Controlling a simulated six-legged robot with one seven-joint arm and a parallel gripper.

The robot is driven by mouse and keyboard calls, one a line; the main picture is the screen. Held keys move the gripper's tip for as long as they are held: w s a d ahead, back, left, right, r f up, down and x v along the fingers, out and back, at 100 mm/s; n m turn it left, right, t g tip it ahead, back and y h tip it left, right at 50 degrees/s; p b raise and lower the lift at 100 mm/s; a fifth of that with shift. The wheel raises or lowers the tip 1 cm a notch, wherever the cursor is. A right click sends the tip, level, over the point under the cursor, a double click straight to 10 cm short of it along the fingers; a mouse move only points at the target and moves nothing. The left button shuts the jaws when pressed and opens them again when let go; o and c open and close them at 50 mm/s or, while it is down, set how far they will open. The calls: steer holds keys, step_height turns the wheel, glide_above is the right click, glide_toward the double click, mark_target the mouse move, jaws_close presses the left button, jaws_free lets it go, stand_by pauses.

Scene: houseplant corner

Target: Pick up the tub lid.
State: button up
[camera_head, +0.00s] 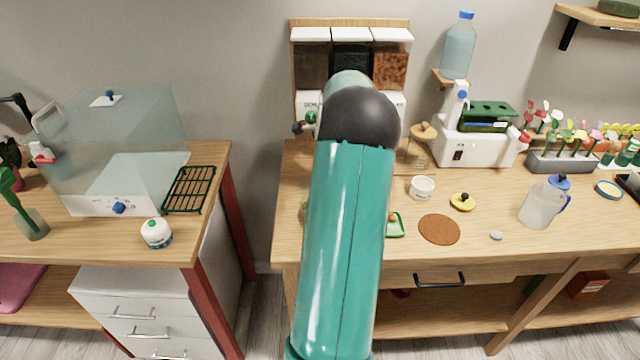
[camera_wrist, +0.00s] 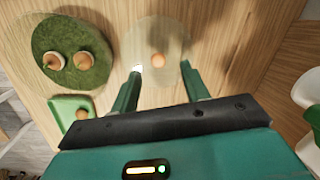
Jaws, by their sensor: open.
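In the wrist view, a pale, see-through round disc with a small tan knob, which looks like the tub lid (camera_wrist: 157,60), lies on the wooden bench top. My gripper (camera_wrist: 161,69) is open above it. The knob shows between the two fingertips, near the middle of the gap. I cannot tell how high the fingertips are above the lid, and nothing is held. In the head view my teal arm hides both the gripper and this lid.
A round green mat (camera_wrist: 57,36) with two tan knobbed pieces lies left of the gripper in the wrist view. A green tray (camera_wrist: 60,103) holds a tan ball. In the head view, a white tub (camera_head: 422,188), a yellow disc (camera_head: 461,203) and a brown mat (camera_head: 439,231) lie right of my arm.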

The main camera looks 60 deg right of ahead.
steer(key=f, duration=0.4)
steer(key=shift+w+f, duration=0.2)
steer(key=shift+f, duration=0.2)
steer(key=shift+c, duration=0.5)
jaws_close()
